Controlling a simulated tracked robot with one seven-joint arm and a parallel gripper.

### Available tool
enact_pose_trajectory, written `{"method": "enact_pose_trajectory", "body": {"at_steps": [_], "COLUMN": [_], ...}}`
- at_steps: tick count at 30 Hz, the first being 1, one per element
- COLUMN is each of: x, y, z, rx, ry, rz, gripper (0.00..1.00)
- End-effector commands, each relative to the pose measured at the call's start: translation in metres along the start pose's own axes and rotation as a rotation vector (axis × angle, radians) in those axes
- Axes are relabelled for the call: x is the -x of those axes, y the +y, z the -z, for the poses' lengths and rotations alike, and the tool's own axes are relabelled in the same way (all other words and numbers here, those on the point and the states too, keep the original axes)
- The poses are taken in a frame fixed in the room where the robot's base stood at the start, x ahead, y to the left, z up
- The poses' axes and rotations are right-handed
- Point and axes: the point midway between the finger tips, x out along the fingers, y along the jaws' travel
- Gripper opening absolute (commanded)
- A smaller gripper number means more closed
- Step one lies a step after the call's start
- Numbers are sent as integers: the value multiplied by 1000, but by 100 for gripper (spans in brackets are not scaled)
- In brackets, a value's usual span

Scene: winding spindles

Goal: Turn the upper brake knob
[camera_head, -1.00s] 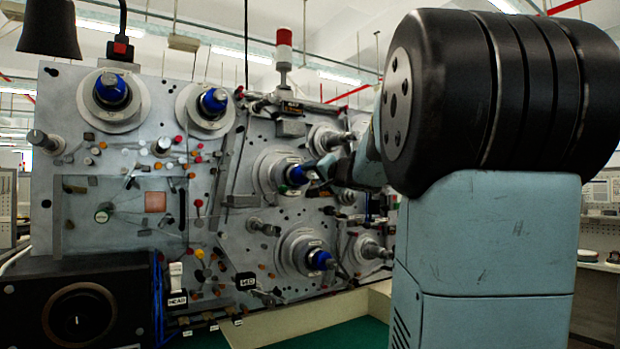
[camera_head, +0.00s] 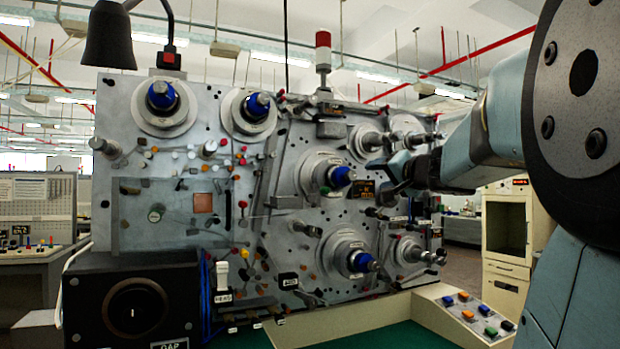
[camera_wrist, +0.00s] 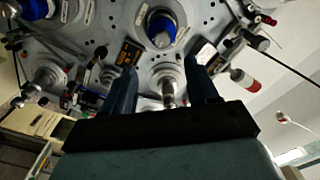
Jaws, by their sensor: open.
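The machine's upright metal panel (camera_head: 150,190) carries spindles, small levers and knobs. No label I can read marks the upper brake knob, so I cannot tell for sure which it is. A silver knob on a pale disc (camera_head: 372,141) stands at the panel's upper right; it seems to be the silver knob (camera_wrist: 168,91) seen between my fingers in the wrist view. My gripper (camera_head: 380,178) is open in front of the panel, just below and right of that knob. In the wrist view my gripper (camera_wrist: 158,68) has both fingers apart with nothing held. The distance to the knob is unclear.
A blue-capped spindle (camera_head: 341,176) sits left of my gripper, another (camera_head: 360,262) below it. A red and white signal tower (camera_head: 323,55) rises above the panel. A sloped button box (camera_head: 467,310) stands at lower right. A cream cabinet (camera_head: 506,230) is behind on the right.

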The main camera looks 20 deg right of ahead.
Motion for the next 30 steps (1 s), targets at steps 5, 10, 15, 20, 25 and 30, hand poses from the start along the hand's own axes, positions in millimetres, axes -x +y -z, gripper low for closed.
{"method": "enact_pose_trajectory", "body": {"at_steps": [5,10,15,20,25,30], "x": [0,5,29,66,115,158], "y": [-3,-12,-14,-3,22,52], "z": [-12,-76,-172,-252,-315,-352], "rx": [7,52,144,262,419,589], "ry": [-29,-193,-444,-658,-839,-947], "rz": [0,-11,-62,-140,-251,-369], "gripper": [59,59,59,59,56,43]}}
